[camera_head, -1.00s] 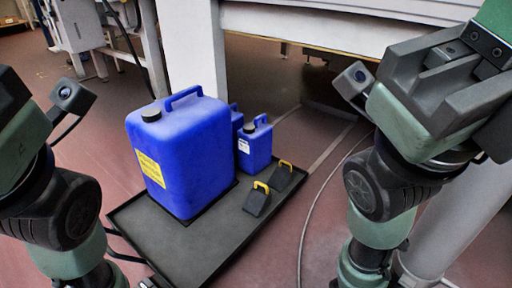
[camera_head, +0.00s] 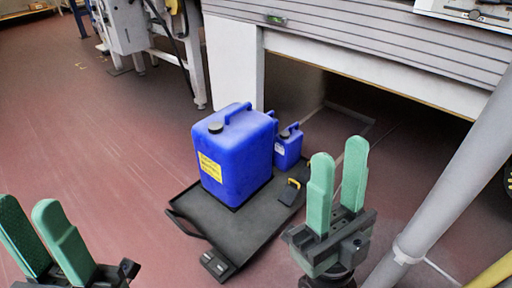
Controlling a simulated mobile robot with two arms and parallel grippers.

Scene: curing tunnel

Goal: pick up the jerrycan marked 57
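A large blue jerrycan (camera_head: 236,158) with a black cap and a yellow label stands upright on a black tray (camera_head: 228,232). A smaller blue jerrycan (camera_head: 288,148) with a dark cap and a white label stands behind it to the right. Part of another blue can (camera_head: 272,117) shows between them, mostly hidden. I cannot read the number 57 on any of them. My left gripper (camera_head: 27,207) is open and empty at the lower left, apart from the cans. My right gripper (camera_head: 339,155) is open and empty, to the right of the tray in the picture.
Black blocks with yellow handles (camera_head: 292,189) lie on the tray's right side. A grey machine (camera_head: 370,48) stands behind, with an opening beneath it. A pale slanted pole (camera_head: 440,190) stands at the right. The red floor at left is clear.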

